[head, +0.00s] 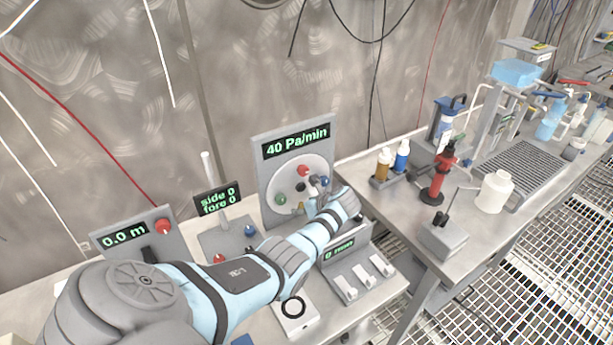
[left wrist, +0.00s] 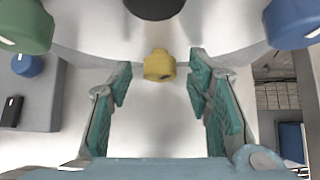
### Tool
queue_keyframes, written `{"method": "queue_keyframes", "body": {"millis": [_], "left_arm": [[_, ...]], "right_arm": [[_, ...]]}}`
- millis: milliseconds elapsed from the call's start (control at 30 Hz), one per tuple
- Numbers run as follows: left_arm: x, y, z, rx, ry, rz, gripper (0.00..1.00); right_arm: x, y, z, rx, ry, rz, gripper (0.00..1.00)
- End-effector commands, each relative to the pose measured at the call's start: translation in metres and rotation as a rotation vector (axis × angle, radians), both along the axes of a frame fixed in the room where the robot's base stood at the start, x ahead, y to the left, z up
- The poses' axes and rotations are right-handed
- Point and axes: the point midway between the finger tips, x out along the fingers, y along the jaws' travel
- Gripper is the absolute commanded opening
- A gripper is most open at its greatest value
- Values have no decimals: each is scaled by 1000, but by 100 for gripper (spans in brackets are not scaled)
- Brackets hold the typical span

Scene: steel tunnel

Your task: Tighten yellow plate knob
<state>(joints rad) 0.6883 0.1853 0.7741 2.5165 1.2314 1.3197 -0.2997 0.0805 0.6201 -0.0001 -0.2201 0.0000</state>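The yellow knob (left wrist: 159,66) sits low on the pale round plate (head: 290,174). In the left wrist view it is between the two teal-padded fingertips of my open left gripper (left wrist: 158,78), with a gap on each side. The fingers do not touch it. In the head view my left gripper (head: 318,184) is at the lower right of the plate and the yellow knob is hard to make out. The plate also carries a red knob (head: 303,171), a green knob (head: 281,199) and a blue knob (left wrist: 291,22). My right gripper is not in view.
The plate's panel (head: 295,142) reads 40 Pa/min. Left of it are a lever box with a side/fore display (head: 217,199) and a 0.0 m panel (head: 124,237). A switch box (head: 355,277) stands under my left wrist. Bottles and a red stand (head: 438,178) are on the right bench.

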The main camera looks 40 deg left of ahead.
Motion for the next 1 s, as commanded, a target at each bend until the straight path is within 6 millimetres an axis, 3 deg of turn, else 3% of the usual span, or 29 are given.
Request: {"method": "queue_keyframes", "body": {"millis": [333,733,1000], "left_arm": [[0,-6,6,1,-3,-1,46],[-17,-73,74,-2,-2,-3,46],[-21,-83,85,0,0,0,46]], "right_arm": [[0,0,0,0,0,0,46],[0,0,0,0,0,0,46],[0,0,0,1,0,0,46]]}}
